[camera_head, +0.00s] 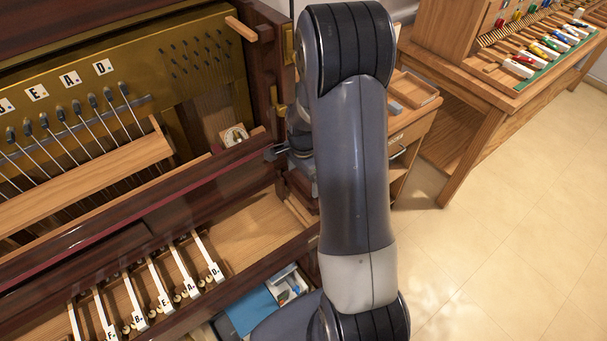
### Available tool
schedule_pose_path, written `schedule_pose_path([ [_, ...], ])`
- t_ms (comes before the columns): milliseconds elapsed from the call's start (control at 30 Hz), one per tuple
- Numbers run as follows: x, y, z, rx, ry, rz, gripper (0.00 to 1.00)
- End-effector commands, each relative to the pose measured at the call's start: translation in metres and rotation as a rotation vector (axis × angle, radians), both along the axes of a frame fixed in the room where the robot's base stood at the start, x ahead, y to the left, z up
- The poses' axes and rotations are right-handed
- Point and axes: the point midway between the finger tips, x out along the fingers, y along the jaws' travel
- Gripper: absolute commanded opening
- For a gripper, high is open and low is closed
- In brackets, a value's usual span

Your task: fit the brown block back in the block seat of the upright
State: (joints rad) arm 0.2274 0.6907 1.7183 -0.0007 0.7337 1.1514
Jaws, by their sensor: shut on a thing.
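The upright (150,195) fills the left side, with its front open and its dark red-brown rail running across. My gripper (272,153) is at the right end of this rail, beside the upright's dark right side, partly hidden behind my arm. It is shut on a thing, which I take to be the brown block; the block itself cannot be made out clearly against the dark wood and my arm. The block seat cannot be made out for certain; the right end of the key bed (258,222) is bare wood below the gripper.
White lettered keys (160,285) stand at the left of the key bed. A blue box or tray (255,308) with small items lies below. A wooden cabinet (410,115) is behind my arm, and a bench (500,120) with coloured parts stands at right. Floor at lower right is clear.

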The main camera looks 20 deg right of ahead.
Motion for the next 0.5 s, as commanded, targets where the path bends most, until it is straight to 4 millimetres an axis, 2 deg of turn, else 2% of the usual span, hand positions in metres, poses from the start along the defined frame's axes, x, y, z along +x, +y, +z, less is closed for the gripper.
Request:
schedule_pose_path([
  [500,0.000,0.000,-0.028,0.000,-0.001,0.000,0.46],
])
